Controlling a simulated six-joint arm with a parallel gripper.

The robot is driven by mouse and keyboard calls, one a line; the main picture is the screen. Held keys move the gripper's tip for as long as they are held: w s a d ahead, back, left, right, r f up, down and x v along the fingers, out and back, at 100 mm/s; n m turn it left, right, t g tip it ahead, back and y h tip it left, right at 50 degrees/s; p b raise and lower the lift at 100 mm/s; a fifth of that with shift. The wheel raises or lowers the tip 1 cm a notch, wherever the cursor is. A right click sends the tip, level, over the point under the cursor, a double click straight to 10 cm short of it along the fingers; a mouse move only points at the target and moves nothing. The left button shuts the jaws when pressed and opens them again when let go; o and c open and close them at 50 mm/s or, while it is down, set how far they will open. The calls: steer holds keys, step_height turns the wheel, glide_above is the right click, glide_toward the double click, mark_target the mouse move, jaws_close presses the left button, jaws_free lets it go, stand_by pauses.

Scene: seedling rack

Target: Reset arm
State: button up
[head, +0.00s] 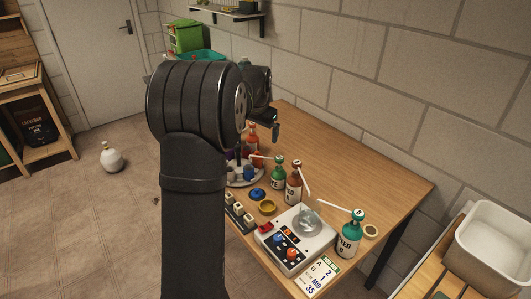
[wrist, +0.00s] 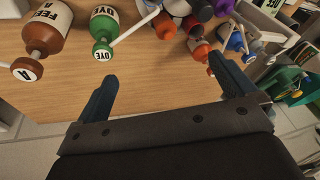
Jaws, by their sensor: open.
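My gripper (head: 275,129) is raised above the back part of the wooden table (head: 375,177) in the head view; my arm hides part of the table. In the wrist view my gripper (wrist: 165,72) has its two fingers wide apart with nothing between them but a view of the table top. A brown bottle (wrist: 46,38) marked FEED and a green bottle (wrist: 104,24) marked DYE stand beyond the left finger. Several coloured bottles or pots, among them an orange one (wrist: 198,49), cluster beyond the right finger. The fingers appear apart from all of them.
On the table in the head view are a white control box (head: 293,236), a teal bottle (head: 350,233), a brown bottle (head: 293,183), a green bottle (head: 278,176) and a blue lid (head: 257,194). The table's back right is clear. A white basin (head: 497,247) stands at right.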

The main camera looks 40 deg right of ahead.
steer(key=s+r+m+y, duration=0.1)
steer(key=s+r+m, duration=0.4)
steer(key=s+r, duration=0.45)
steer(key=x, duration=1)
steer(key=shift+s, duration=0.2)
steer(key=shift+d, duration=0.15)
steer(key=v, duration=1)
